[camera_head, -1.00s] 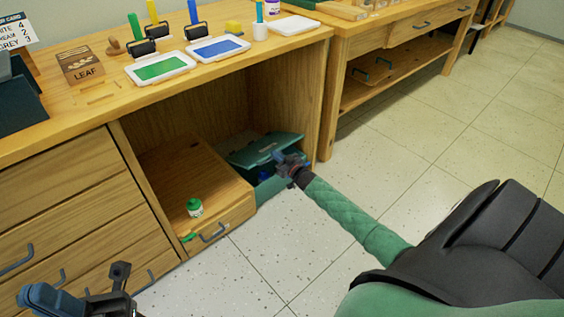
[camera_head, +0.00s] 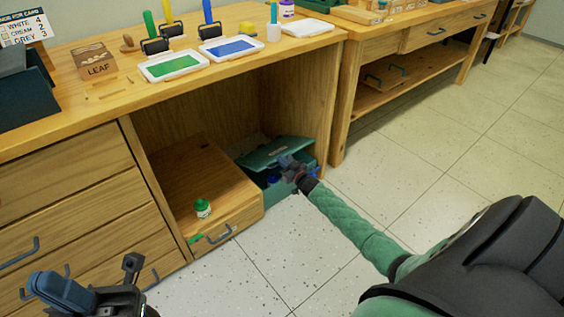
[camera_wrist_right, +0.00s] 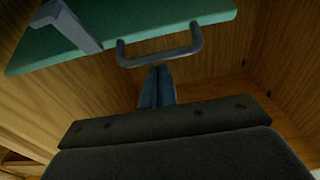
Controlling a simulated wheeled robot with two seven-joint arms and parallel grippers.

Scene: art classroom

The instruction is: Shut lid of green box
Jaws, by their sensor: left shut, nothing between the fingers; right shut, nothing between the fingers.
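The green box (camera_head: 266,178) stands on the floor in the open bay under the wooden counter. Its lid (camera_head: 268,152) is raised at a slant, leaving a dark gap above the box. In the right wrist view the lid's green underside or face (camera_wrist_right: 150,40) fills the top, with a grey handle (camera_wrist_right: 165,55) on its edge. My right gripper (camera_head: 290,162) is shut and empty at the lid's front edge; its fingers (camera_wrist_right: 158,85) show just below the handle. I cannot tell whether they touch the lid. My left gripper (camera_head: 48,285) is shut and empty at the lower left, far from the box.
The bay's right side panel (camera_head: 325,110) is close to the box. The floor in front (camera_head: 300,240) is clear.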

